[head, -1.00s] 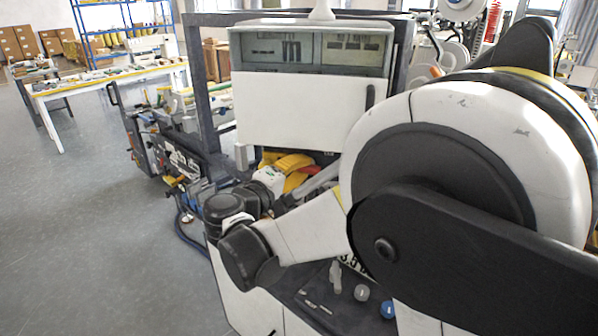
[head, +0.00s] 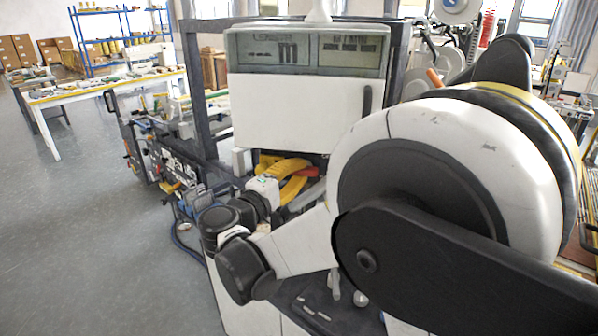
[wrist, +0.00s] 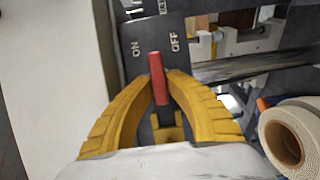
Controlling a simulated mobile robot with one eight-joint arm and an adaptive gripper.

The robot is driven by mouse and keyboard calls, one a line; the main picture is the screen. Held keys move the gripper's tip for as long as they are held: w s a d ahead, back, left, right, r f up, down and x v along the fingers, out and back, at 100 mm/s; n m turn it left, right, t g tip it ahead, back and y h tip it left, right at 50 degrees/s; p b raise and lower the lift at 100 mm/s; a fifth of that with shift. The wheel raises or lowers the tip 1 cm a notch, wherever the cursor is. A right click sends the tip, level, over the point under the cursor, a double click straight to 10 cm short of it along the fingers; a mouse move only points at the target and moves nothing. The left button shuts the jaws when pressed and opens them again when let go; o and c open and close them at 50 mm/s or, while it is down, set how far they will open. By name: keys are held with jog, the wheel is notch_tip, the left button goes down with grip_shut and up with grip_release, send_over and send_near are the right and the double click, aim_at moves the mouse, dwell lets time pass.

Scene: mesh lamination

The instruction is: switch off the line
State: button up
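A red lever (wrist: 157,79) stands on a dark switch plate (wrist: 118,36) with white ON at its left and OFF at its right. In the wrist view the lever points up between the two labels, leaning slightly toward ON. My gripper's (wrist: 159,77) two yellow curved fingers come in from both sides, their tips against the lever. In the head view my gripper (head: 287,176) is at the machine front below the white panel, with a bit of red beside it. My arm hides much of the switch area there.
A pale roll (wrist: 285,140) and metal rollers (wrist: 255,65) lie right of the switch. Open floor (head: 90,220) is at the left.

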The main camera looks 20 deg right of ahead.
jog(key=o, duration=0.4)
jog(key=v, duration=1.2)
